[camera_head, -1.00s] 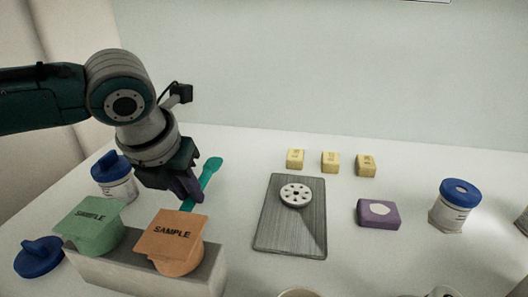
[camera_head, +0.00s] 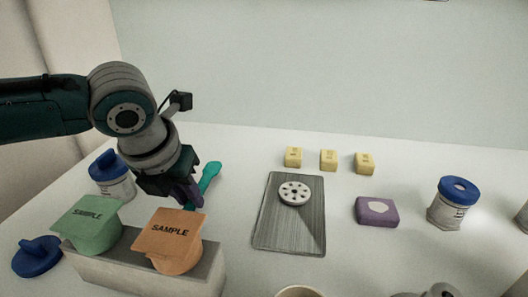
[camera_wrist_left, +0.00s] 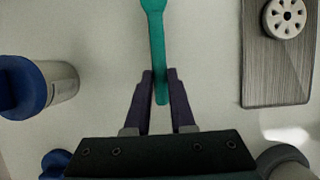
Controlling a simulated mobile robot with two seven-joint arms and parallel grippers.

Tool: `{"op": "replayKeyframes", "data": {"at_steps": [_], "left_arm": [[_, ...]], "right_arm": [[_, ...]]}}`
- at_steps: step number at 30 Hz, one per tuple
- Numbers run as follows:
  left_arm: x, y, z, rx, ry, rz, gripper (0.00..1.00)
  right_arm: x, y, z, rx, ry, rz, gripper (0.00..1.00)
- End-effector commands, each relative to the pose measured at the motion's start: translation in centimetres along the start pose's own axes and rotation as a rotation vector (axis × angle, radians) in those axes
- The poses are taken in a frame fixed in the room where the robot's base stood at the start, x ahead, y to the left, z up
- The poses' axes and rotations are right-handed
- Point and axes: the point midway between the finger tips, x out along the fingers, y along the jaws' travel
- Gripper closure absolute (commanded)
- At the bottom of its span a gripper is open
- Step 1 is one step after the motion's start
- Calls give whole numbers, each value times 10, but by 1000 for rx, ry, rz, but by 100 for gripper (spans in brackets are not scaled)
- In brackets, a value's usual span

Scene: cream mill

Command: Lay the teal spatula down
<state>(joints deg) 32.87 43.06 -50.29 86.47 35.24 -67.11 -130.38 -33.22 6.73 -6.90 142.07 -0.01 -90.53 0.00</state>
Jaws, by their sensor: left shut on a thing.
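The teal spatula (camera_head: 209,175) shows in the head view left of the grey board, its broad end pointing up and away. In the left wrist view the spatula (camera_wrist_left: 156,35) runs down from the top edge, its handle end between the two dark fingers. My left gripper (camera_head: 192,203) is shut on the handle, close above the white table; it also shows in the left wrist view (camera_wrist_left: 158,85). I cannot tell whether the spatula touches the table. My right gripper is not in view.
A grey stand with a green sample cup (camera_head: 88,225) and an orange sample cup (camera_head: 170,240) is in front of the gripper. A blue-lidded jar (camera_head: 112,178) stands left. The grey board (camera_head: 289,230) bears a perforated disc (camera_head: 294,192). Table between spatula and board is clear.

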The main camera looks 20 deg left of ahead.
Motion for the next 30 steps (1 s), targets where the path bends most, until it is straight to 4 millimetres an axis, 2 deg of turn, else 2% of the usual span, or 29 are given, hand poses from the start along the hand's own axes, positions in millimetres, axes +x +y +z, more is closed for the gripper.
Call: {"op": "replayKeyframes", "data": {"at_steps": [7, 8, 17, 25, 30], "left_arm": [[1, 0, 0, 0, -1, 0, 100], [1, 0, 0, 0, -1, 0, 77], [1, 0, 0, 0, 0, 0, 43], [0, 0, 0, 0, 0, 0, 43], [-19, 0, 1, 2, -2, 0, 43]], "right_arm": [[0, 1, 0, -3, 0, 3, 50], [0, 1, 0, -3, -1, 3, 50], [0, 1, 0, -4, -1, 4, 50], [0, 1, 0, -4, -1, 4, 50], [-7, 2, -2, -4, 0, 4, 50]]}}
